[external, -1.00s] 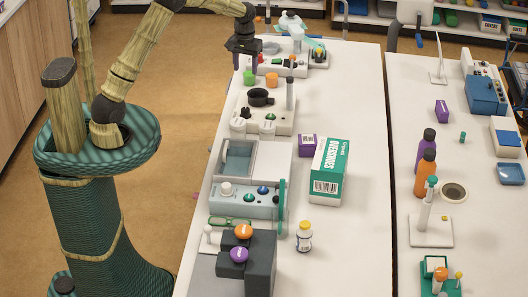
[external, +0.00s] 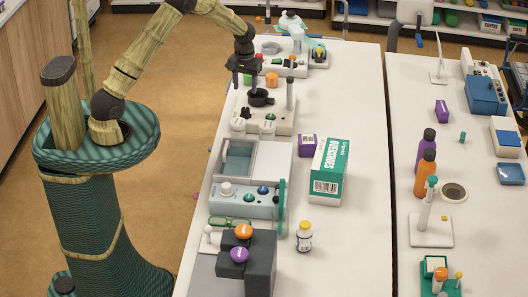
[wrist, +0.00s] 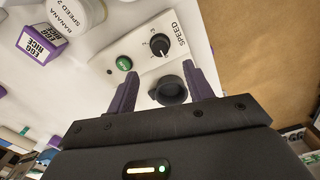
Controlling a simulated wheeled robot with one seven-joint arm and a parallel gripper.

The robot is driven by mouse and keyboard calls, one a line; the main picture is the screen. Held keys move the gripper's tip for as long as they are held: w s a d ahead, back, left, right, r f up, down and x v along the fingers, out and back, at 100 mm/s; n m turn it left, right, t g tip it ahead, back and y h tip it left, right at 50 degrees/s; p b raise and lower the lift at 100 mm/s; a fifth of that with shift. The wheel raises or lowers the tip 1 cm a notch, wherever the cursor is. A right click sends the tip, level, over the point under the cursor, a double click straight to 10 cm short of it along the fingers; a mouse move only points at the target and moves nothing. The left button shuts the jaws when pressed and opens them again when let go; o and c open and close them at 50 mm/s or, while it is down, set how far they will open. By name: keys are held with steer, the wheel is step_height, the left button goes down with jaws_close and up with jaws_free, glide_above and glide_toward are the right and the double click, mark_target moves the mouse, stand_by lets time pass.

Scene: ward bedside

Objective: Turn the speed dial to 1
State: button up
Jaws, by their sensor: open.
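The speed dial (wrist: 159,46) is a round black knob with a white pointer mark, on a white panel beside the printed word SPEED. The small numbers around it are too small to read surely. In the external view the dial (external: 245,112) is a dark knob on the front of a white bench device (external: 284,128). A green button (wrist: 124,63) sits beside it. My gripper (wrist: 164,82) is open and empty, its purple fingers apart. In the external view my gripper (external: 245,84) is above the device's back, near its black round holder (external: 261,98), not touching the dial.
An orange cup (external: 271,79) stands behind the device, and a thin post (external: 290,94) rises at its right. A lidded machine (external: 238,158) stands in front. A purple box (external: 307,145) and a green-white carton (external: 330,172) are to the right.

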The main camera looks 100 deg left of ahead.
mark_target(245, 109)
step_height(245, 109, down, 9)
steer(key=shift+f+p, duration=0.2)
steer(key=shift+p, duration=0.8)
steer(key=c, duration=1)
